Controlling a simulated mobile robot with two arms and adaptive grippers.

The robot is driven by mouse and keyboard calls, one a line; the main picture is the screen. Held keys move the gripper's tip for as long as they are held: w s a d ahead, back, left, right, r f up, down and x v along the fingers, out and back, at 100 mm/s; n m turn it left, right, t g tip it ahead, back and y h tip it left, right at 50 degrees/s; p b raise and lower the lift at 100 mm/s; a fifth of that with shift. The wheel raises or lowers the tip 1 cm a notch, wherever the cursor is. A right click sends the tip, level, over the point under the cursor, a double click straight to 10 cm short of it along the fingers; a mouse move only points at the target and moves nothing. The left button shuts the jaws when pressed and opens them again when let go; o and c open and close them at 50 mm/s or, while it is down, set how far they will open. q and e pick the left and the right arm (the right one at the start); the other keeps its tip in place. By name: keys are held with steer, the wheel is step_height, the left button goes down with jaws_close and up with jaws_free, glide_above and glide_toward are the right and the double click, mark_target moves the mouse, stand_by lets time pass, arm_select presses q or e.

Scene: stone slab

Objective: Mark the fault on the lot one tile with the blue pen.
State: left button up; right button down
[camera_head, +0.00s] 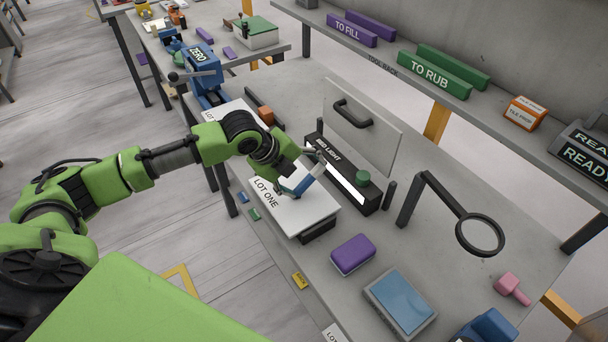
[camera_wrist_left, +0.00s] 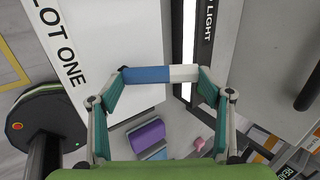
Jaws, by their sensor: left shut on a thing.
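The lot one tile (camera_head: 312,212) is a white slab lettered LOT ONE, lying on a dark support on the stone bench. It also fills the upper left of the left wrist view (camera_wrist_left: 118,35). I cannot tell whether the pen touches the tile. No fault mark can be made out on the tile. My right gripper is not in view.
A purple block (camera_head: 352,254), a blue-topped pad (camera_head: 402,300) and a magnifier on an arm (camera_head: 480,235) are to the right. Small blocks lie along the front edge.

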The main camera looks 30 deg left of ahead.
mark_target(315, 169)
arm_select(q)
steer(key=shift+w+d+p, duration=0.3)
steer(key=shift+w+p, duration=0.15)
steer(key=shift+p, duration=0.3)
stand_by(0.5)
steer(key=shift+w+d+p, duration=0.2)
steer(key=shift+w+p, duration=0.15)
stand_by(0.7)
steer(key=shift+w+d, duration=0.1)
steer(key=shift+w, duration=0.05)
stand_by(0.3)
steer(key=shift+w+d+p, duration=0.35)
steer(key=shift+w+p, duration=0.25)
steer(key=shift+p, duration=0.2)
stand_by(0.9)
step_height(315, 169, up, 7)
steer(key=p, duration=0.7)
stand_by(0.4)
